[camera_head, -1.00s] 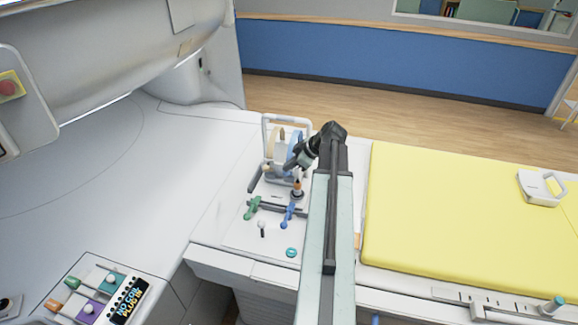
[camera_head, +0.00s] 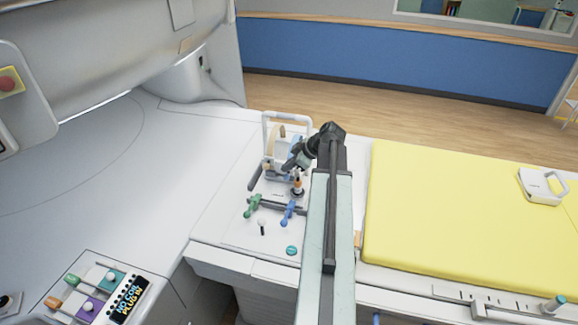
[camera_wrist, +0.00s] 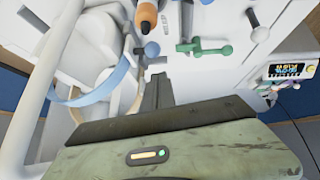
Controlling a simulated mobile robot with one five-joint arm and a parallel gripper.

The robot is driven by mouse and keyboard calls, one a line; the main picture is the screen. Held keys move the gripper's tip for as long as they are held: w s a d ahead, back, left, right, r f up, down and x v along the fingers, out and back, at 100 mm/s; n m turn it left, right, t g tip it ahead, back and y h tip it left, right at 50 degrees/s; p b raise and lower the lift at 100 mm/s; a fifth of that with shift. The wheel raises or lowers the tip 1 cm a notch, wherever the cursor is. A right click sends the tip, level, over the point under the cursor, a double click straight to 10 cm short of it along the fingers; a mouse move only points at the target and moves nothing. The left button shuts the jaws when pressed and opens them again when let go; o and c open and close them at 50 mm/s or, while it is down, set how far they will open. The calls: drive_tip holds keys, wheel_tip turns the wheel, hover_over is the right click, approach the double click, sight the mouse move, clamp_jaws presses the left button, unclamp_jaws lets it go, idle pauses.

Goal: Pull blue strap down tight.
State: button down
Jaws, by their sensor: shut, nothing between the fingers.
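The blue strap (camera_wrist: 117,80) shows in the wrist view as a curved band left of my gripper, beside a tan strap (camera_wrist: 136,99) on a white framed device. In the head view, a small part of the blue strap (camera_head: 294,144) shows at the device, largely hidden by my gripper (camera_head: 288,167). In the wrist view my gripper (camera_wrist: 158,82) is shut and empty. Its tips are just right of the blue strap and appear apart from it. The strap's lower end is not clear.
An orange-handled knob (camera_head: 297,185), a green lever (camera_head: 252,207) and a blue lever (camera_head: 289,212) stand close below my gripper. A white upright frame (camera_head: 288,116) rises behind it. A yellow pad (camera_head: 470,220) lies right; the white surface left is mostly clear.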

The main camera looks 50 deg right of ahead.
drive_tip(key=p+v, duration=0.7)
drive_tip(key=v, duration=0.4)
drive_tip(key=shift+w+r, duration=0.15)
drive_tip(key=shift+w, duration=0.05)
drive_tip(key=shift+a, duration=0.1)
